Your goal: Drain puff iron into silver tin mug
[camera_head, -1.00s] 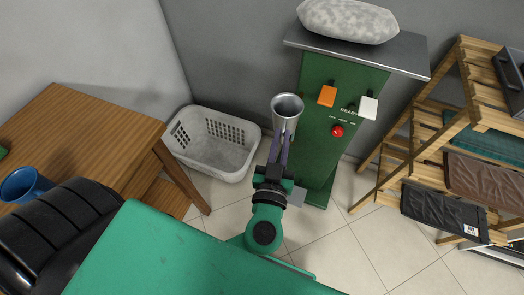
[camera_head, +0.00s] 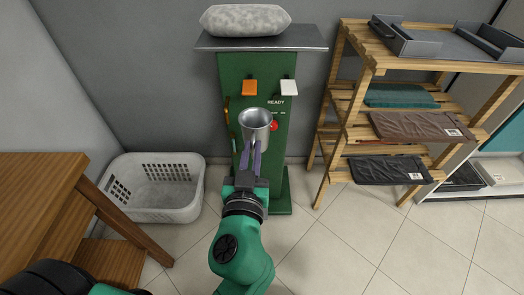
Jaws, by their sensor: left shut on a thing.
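The silver tin mug (camera_head: 257,122) is upright with its open mouth up. My left gripper (camera_head: 252,158) is shut on the mug and holds it in front of the green cabinet of the puff iron (camera_head: 231,84). The puff iron has a grey padded top (camera_head: 245,20) on a metal shelf (camera_head: 208,43). Its front bears an orange switch (camera_head: 250,87), a white switch (camera_head: 289,87), the word READY and a red knob (camera_head: 274,126), partly hidden by the mug. Any drain outlet behind the mug cannot be made out. My right gripper is not in view.
A white laundry basket (camera_head: 155,213) stands on the floor left of the puff iron. A wooden table (camera_head: 40,180) is at the left edge. A wooden rack (camera_head: 352,95) with folded garments stands at the right. Tiled floor is open at the lower right.

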